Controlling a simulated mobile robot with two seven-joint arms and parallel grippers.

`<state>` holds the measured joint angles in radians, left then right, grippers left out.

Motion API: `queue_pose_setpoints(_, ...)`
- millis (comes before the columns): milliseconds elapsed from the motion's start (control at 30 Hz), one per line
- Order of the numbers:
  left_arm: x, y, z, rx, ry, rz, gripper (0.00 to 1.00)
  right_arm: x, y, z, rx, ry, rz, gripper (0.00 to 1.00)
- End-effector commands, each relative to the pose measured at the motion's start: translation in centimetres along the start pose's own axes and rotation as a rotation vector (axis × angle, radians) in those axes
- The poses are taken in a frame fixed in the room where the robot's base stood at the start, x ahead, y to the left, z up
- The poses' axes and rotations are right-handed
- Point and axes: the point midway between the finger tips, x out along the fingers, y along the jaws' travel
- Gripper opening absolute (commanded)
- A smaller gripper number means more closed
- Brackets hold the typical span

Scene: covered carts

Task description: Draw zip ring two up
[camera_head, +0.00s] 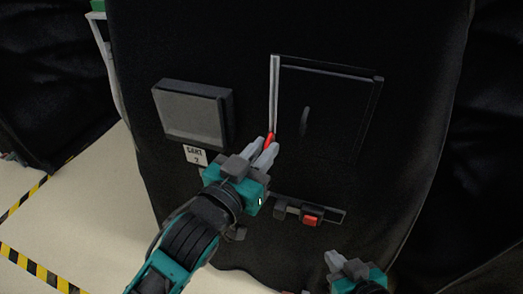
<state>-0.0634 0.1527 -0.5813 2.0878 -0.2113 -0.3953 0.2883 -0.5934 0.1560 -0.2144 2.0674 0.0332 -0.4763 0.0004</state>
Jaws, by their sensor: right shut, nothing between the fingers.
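A black covered cart (150,50) stands in front of me, with a tag reading "CART 2" (195,155). A flap panel (330,105) on its front has a pale zip track (275,90) down its left edge. A small red zip ring (270,138) shows at the lower end of that track. My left gripper (265,146) has its fingertips at the red ring, one on each side of it. Part of the ring is hidden, and I cannot tell whether the fingers press on it. My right gripper (341,258) is shut and empty, low in front of the cart.
A grey box-like panel (193,117) sits left of the flap. Below the flap is a strip with a red block (312,220) and a dark block (280,210). Other dark covers stand at both sides. The pale floor (85,205) at left carries yellow-black tape (35,270).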

Motion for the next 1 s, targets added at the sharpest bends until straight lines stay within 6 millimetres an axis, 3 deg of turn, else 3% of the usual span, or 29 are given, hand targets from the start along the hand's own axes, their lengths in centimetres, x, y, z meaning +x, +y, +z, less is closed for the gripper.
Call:
queue_pose_setpoints(200,-0.03,0.0,0.01,0.0,0.0,0.0,0.0,0.0,0.0,0.01,0.0,0.0,0.0,0.0)
queue_pose_setpoints(1000,-0.04,0.02,0.01,0.0,0.0,0.001,0.0,0.04,-0.18,-0.11,0.008,0.002,0.0,0.0)
